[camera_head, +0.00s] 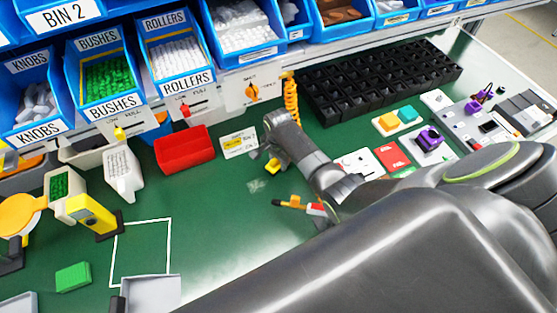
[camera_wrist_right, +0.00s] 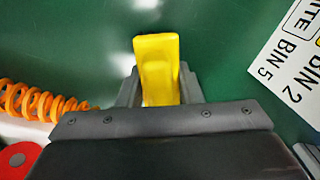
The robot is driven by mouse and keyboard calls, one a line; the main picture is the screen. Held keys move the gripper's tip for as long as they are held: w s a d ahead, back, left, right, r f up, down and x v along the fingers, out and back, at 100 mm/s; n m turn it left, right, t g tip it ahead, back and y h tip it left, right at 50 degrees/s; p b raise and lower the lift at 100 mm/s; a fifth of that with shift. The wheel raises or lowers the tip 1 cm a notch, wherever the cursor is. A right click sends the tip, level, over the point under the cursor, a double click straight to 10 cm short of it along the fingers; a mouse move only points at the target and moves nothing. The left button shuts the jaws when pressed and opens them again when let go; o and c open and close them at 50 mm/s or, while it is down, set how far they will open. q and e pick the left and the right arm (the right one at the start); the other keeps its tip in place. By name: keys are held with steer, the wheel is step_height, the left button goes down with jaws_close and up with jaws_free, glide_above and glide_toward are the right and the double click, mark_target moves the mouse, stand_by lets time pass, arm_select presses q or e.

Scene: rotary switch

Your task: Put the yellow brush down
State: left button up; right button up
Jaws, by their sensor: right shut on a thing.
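The yellow brush (camera_head: 272,165) shows as a small yellow piece at the end of my right arm in the head view. In the right wrist view its yellow body (camera_wrist_right: 157,62) sticks out between the fingers. My right gripper (camera_wrist_right: 158,95) is shut on it. In the head view this gripper (camera_head: 273,156) is over the green bench (camera_head: 225,240), near the middle and right of the red bin. I cannot tell how high the brush is above the bench. The rest of the brush is hidden by the gripper. My left gripper is not in view.
A red bin (camera_head: 184,148) and a white label card (camera_head: 239,142) are to the left. An orange coiled cord (camera_head: 291,100) hangs behind. A black grid tray (camera_head: 380,80) is at the back. An orange-and-red tool (camera_head: 300,205) lies in front. Bench left of it is clear.

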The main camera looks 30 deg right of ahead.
steer(key=shift+f, duration=0.15)
steer(key=o, duration=1)
steer(key=shift+r, duration=0.65)
step_height(320, 180, up, 11)
steer(key=shift+r, duration=0.1)
